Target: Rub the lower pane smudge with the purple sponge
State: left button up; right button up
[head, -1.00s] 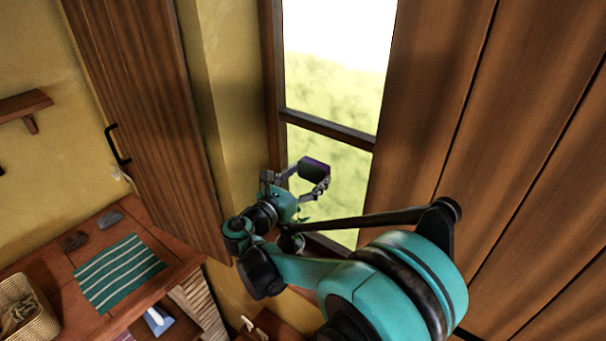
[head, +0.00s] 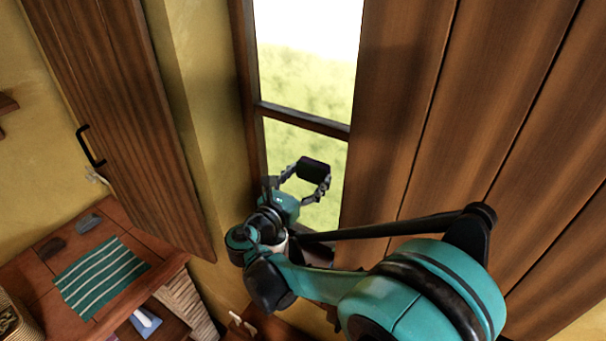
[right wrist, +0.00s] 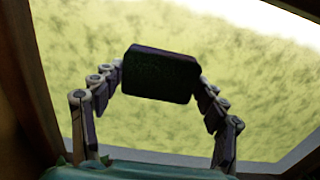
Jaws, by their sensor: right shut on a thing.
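My right gripper (head: 311,176) is shut on the purple sponge (head: 314,169), a dark block held between its two fingertips. The sponge looks almost black in the right wrist view (right wrist: 161,75). It is in front of the lower window pane (head: 280,140), below the crossbar; I cannot tell whether it touches the glass. The pane shows mottled yellow-green patches, also in the right wrist view (right wrist: 240,120). I cannot tell the smudge from the greenery behind the glass. My left gripper is not in view.
A window crossbar (head: 300,119) runs above the gripper. Wooden panels (head: 400,120) stand close on the right, an open wooden shutter or door (head: 125,110) on the left. A brick-red counter (head: 150,250) with a striped green cloth (head: 100,277) is at lower left.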

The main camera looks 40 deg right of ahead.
aim_at(321, 179)
jog(key=shift+s+d, duration=0.4)
jog(key=shift+s, duration=0.4)
jog(key=shift+s+d, duration=0.35)
jog(key=shift+s, duration=0.45)
jog(key=shift+w+a, duration=0.1)
jog(key=shift+w, duration=0.05)
jog(key=shift+w+a, duration=0.2)
jog(key=shift+w, duration=0.25)
jog(key=shift+w+a+b, duration=0.4)
jog(key=shift+w+a, duration=0.25)
jog(key=shift+w, duration=0.95)
jog(key=shift+w+a+b, duration=0.4)
jog(key=shift+w+a, duration=0.25)
jog(key=shift+w, duration=0.9)
jog(key=shift+w+a+b, duration=0.4)
jog(key=shift+w+a, duration=0.25)
jog(key=shift+w, duration=0.95)
jog(key=shift+s+a, duration=0.2)
jog(key=shift+a, duration=0.35)
jog(key=shift+v, duration=2.35)
